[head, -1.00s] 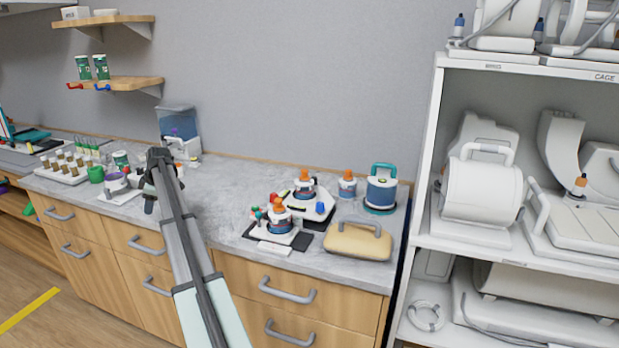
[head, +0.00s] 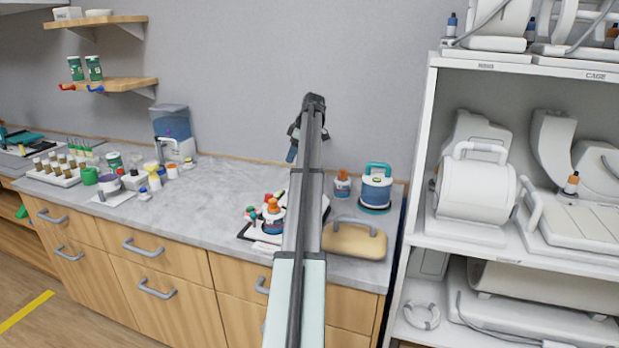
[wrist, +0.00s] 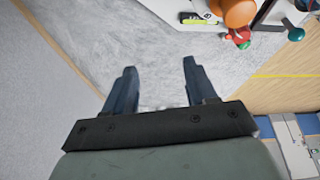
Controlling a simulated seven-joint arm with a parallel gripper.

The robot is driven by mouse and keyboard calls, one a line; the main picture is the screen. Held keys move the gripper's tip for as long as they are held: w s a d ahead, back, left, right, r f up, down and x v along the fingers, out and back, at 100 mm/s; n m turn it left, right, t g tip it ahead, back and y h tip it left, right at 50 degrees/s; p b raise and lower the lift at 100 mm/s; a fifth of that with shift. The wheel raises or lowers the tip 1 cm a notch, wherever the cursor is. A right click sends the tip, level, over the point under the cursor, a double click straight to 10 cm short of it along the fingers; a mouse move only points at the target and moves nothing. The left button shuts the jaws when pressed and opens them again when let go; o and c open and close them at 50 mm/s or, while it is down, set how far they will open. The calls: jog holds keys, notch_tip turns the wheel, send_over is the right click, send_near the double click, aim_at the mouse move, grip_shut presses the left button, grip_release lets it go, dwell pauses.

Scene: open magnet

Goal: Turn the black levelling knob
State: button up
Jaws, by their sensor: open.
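I cannot make out the black levelling knob for certain in either view. An orange-topped device (head: 271,222) with small coloured knobs stands on the counter, partly hidden behind my arm. In the wrist view, its orange part (wrist: 236,10) and red and green knobs (wrist: 238,38) show at the top edge. A small yellow-green and black piece (wrist: 200,18) lies beside them. My gripper (wrist: 158,66) is open and empty, both fingers pointing at bare counter. In the head view, my gripper (head: 293,145) is raised above the back of the counter, apart from the device.
A tan block with a handle (head: 354,240), an orange-capped bottle (head: 342,185) and a blue-and-white canister (head: 376,190) stand right of my arm. A white shelf unit (head: 424,150) rises further right.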

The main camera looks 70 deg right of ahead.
jog(key=s+d+r, duration=0.3)
jog(key=s, duration=0.8)
jog(key=shift+m, duration=0.4)
jog(key=x, duration=1.4)
jog(key=shift+w, duration=0.15)
jog(key=shift+c, duration=0.3)
grip_shut()
